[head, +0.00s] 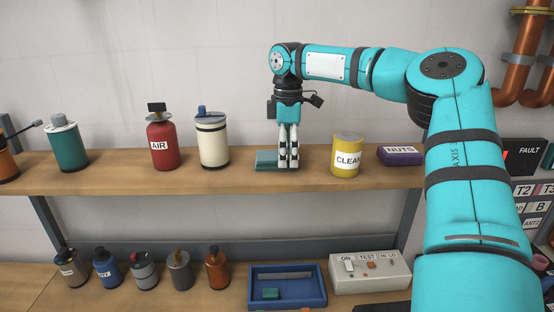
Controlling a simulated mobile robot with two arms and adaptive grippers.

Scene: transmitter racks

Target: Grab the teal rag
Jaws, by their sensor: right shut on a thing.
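The teal rag (265,160) is a small folded block on the upper wooden shelf, between the white canister and the yellow CLEAN can. My right gripper (288,164) points straight down at its right end. Its fingers are shut on the rag, and they hide that end of it. The rag appears to be still at shelf level. My left gripper does not show.
The yellow CLEAN can (346,156) stands close right of my gripper, with the purple NUTS box (400,156) beyond. The white canister (212,142) and red AIR bottle (163,143) stand left. Below are a blue tray (288,303) and a switch box (370,285).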

